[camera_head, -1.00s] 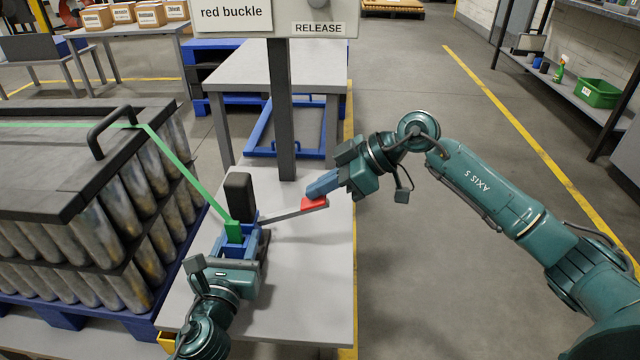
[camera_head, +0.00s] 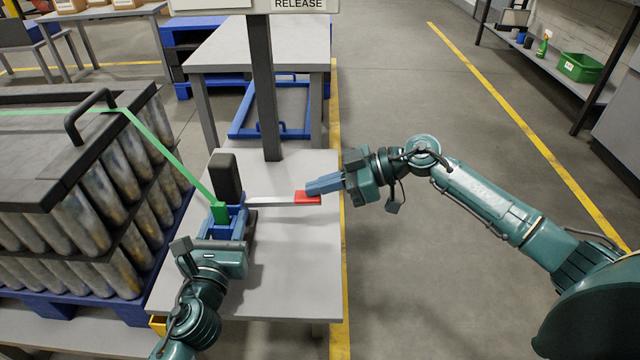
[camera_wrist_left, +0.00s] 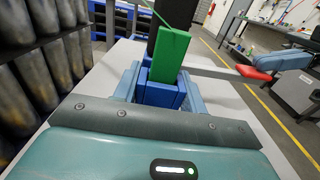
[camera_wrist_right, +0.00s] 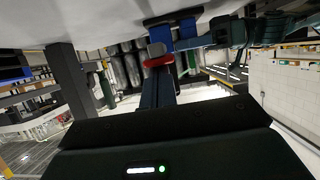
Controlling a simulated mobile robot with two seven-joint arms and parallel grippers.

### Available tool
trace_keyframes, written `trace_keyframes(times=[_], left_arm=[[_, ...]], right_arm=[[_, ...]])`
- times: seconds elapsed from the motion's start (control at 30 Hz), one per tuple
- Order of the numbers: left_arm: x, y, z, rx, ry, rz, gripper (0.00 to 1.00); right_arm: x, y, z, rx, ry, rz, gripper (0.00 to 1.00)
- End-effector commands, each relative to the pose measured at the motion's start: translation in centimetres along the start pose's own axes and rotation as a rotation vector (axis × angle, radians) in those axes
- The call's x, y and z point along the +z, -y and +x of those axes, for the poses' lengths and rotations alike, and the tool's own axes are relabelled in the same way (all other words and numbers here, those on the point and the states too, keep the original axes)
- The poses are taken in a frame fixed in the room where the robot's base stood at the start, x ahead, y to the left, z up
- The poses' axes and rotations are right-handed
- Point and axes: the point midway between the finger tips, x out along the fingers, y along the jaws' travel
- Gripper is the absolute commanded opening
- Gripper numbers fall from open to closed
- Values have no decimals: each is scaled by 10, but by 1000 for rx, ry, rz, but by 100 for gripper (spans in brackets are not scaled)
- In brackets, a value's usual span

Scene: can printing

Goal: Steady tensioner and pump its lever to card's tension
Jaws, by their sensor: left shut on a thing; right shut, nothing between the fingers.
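The tensioner (camera_head: 232,222) is a blue body on the grey table, with a green strap (camera_head: 165,150) running into it from the upper left. My left gripper (camera_head: 215,236) is shut on the tensioner body, which also shows in the left wrist view (camera_wrist_left: 160,92). The tensioner's lever (camera_head: 272,200) reaches right to a red tip (camera_head: 307,197). My right gripper (camera_head: 322,186) is shut and empty, its fingers against or just over the red tip; contact is unclear. The red tip also shows in the right wrist view (camera_wrist_right: 158,62). The card is cropped at the top edge; its tension value is not readable.
A black block (camera_head: 226,177) stands behind the tensioner. A dark post (camera_head: 265,95) carries the RELEASE sign (camera_head: 300,4). The strapped stack of metal cans (camera_head: 75,205) stands at left. The grey table (camera_head: 290,280) is clear in front and right.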

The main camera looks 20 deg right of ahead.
Motion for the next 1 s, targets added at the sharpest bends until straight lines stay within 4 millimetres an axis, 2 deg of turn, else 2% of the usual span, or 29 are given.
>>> trace_keyframes(times=[0.07,0.23,0.27,0.4,0.6,0.8,1.0], left_arm=[[0,-1,0,3,1,-9,0],[0,-1,0,3,0,-9,0],[0,-1,0,3,0,-9,0],[0,-1,0,3,0,-7,0],[0,-1,0,3,0,-6,0],[0,-1,0,2,0,-5,0],[0,-1,0,2,0,-4,0]], right_arm=[[-3,0,-4,1,12,1,0],[-38,-1,-15,2,1,-7,0],[-32,-1,-24,4,6,1,0],[-30,-1,-58,5,4,2,0],[-28,0,-95,2,-1,1,0],[-28,0,-111,1,-5,-1,0],[-29,0,-112,0,-7,-2,0]])
